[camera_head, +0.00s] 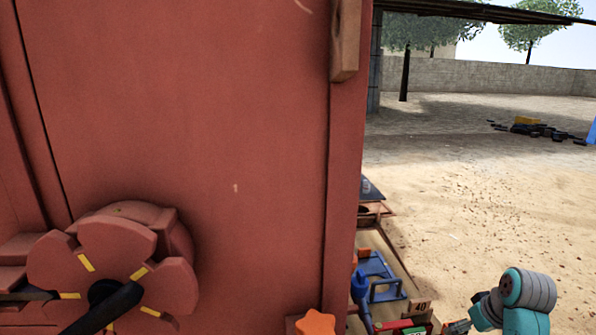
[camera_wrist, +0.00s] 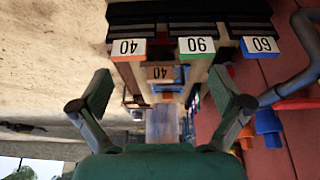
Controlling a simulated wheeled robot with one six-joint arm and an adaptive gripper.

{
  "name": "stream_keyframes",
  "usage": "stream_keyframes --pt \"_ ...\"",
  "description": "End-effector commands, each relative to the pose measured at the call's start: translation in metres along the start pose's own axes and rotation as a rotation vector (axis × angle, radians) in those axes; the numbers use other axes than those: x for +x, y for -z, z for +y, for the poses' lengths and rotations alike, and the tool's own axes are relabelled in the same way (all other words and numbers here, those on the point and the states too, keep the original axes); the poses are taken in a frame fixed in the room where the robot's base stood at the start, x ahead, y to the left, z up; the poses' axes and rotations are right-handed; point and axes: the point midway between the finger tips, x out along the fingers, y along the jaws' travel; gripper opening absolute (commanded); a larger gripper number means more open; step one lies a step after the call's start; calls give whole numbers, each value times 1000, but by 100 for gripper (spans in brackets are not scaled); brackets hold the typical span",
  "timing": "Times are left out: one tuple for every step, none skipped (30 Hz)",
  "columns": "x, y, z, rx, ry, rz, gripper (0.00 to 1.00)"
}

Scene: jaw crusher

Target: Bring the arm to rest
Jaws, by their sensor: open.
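My gripper (camera_wrist: 163,88) shows in the wrist view with its two dark green fingers spread wide apart. It is open and nothing sits between the fingers. Beyond it are number blocks: an orange-edged 40 (camera_wrist: 128,48), a green-edged 90 (camera_wrist: 196,45) and a blue-edged 60 (camera_wrist: 261,45). They look apart from the fingers. In the head view my teal and grey arm is at the lower right corner. Its gripper end is mostly cut off by the bottom edge there.
The large red crusher body (camera_head: 255,120) fills the left of the head view, with a red lobed wheel (camera_head: 125,255). Sandy ground (camera_head: 500,200) lies open at right, before a wall (camera_head: 480,75).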

Motion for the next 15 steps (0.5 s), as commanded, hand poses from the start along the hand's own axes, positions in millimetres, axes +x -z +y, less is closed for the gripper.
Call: stream_keyframes --pt "5 -3 -4 1 1 1 100" --pt "8 -4 -5 2 0 4 100" --pt "10 -6 -6 3 -1 8 100" --pt "13 -7 -8 4 -2 10 100" --pt "15 -8 -9 5 -3 13 100" --pt "18 -10 -11 6 -4 17 100" --pt "20 -11 -12 7 -5 20 100" --pt "23 -13 -14 8 -6 23 100" --pt "27 -15 -16 9 -8 28 100" --pt "30 -17 -18 10 -9 32 100" --pt "33 -19 -20 11 -10 36 100" --pt "37 -21 -23 13 -13 43 100" --pt "41 -24 -26 14 -14 47 100" --pt "45 -27 -28 16 -15 51 100" --pt "50 -30 -32 18 -17 59 100"
